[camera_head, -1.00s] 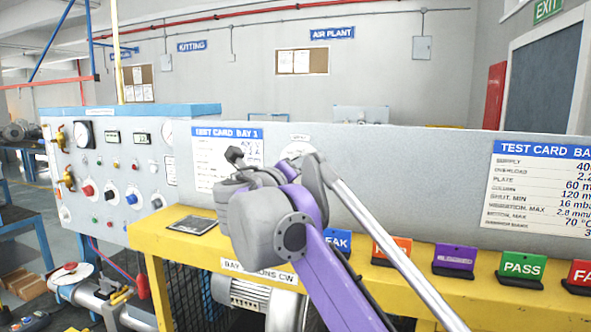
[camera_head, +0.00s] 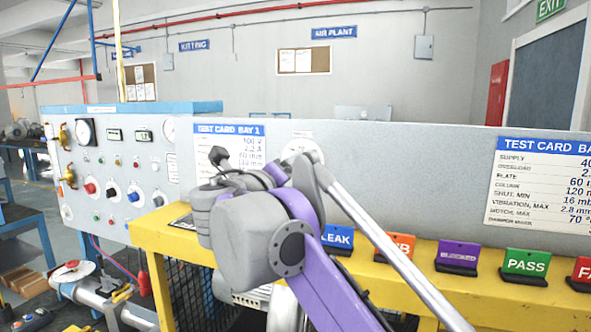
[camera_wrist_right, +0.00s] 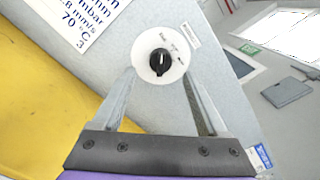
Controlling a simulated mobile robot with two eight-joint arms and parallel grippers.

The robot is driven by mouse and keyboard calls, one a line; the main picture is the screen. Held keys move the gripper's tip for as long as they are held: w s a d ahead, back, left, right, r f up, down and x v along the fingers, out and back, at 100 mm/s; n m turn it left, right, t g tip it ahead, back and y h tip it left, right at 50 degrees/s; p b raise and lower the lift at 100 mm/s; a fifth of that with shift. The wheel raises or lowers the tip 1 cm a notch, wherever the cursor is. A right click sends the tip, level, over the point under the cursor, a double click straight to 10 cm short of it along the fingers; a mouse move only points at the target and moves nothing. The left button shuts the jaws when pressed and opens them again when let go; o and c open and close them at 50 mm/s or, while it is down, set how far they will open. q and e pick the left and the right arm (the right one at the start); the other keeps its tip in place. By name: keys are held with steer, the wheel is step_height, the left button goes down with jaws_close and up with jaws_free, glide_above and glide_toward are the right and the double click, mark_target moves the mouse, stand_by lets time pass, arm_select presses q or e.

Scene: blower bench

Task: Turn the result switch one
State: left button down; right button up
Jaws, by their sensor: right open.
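The result switch is a black rotary knob (camera_wrist_right: 159,64) on a round white plate with small markings, set in a grey panel in the right wrist view. Its pointer line looks roughly upright in that picture. My right gripper (camera_wrist_right: 160,84) is open, its two fingers spread either side of the knob's lower part; I cannot tell how far the tips are from the panel. In the head view, a white round plate (camera_head: 303,147) shows right of the bay 1 test card (camera_head: 230,146), partly covered by my right arm. My left gripper is not in view.
A yellow ledge (camera_head: 400,277) below the panel carries several coloured signs, including LEAK (camera_head: 337,238), BLOCKED (camera_head: 457,256) and PASS (camera_head: 525,263). A control panel with knobs and gauges (camera_head: 115,180) stands left. A second test card (camera_head: 540,185) is at right.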

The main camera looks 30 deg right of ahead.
steer(key=v, duration=0.6)
stand_by(0.4)
